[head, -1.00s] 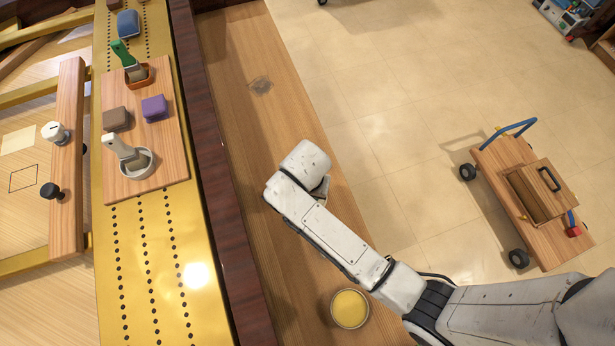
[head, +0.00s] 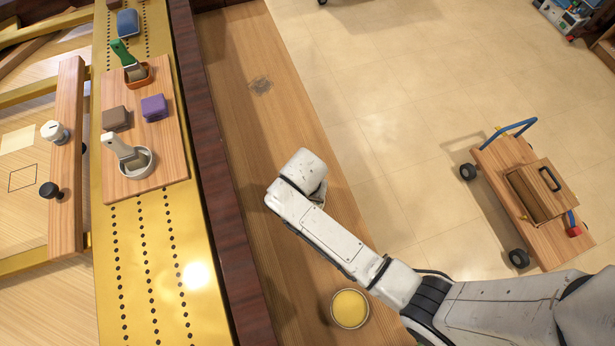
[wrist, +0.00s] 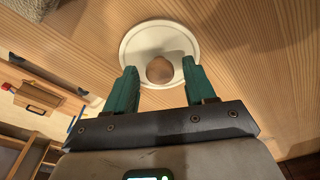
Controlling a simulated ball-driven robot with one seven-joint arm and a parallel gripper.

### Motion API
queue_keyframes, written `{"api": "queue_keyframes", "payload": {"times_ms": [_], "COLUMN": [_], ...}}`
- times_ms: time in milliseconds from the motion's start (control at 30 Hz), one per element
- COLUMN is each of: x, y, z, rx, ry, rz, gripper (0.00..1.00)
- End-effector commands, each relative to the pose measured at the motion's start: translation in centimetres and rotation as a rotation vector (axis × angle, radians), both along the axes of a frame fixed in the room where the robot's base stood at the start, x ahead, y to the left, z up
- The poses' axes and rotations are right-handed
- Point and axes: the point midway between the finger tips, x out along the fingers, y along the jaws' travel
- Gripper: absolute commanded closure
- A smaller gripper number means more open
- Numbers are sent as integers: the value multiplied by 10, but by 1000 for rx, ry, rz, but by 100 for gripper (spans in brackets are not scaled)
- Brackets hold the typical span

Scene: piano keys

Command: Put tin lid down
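The tin lid (wrist: 133,47) is a pale round disc with a brown round knob in its middle. It shows in the wrist view and appears to lie flat on the wooden ledge (head: 250,140). My gripper (wrist: 160,73) has two green fingers, spread apart on either side of the knob. Gaps show between the knob and both fingers, so the gripper is open and holds nothing. In the head view my arm hides the lid and the fingers. A round tin with yellow inside (head: 349,309) stands on the ledge below my arm.
A dark red rail (head: 213,170) borders the ledge on the left. Beyond it a wooden board (head: 150,185) carries several small things. A wooden cart (head: 545,245) stands on the tiled floor at right. A dark smudge (head: 261,85) marks the otherwise clear far ledge.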

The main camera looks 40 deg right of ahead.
Motion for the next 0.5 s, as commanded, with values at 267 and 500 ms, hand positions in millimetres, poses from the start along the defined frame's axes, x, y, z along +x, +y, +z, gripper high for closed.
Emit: {"api": "queue_keyframes", "payload": {"times_ms": [267, 500], "x": [0, -1], "y": [0, 3], "z": [1, 28], "rx": [0, 2], "ry": [0, -4], "rz": [0, 0], "gripper": [43, 43]}}
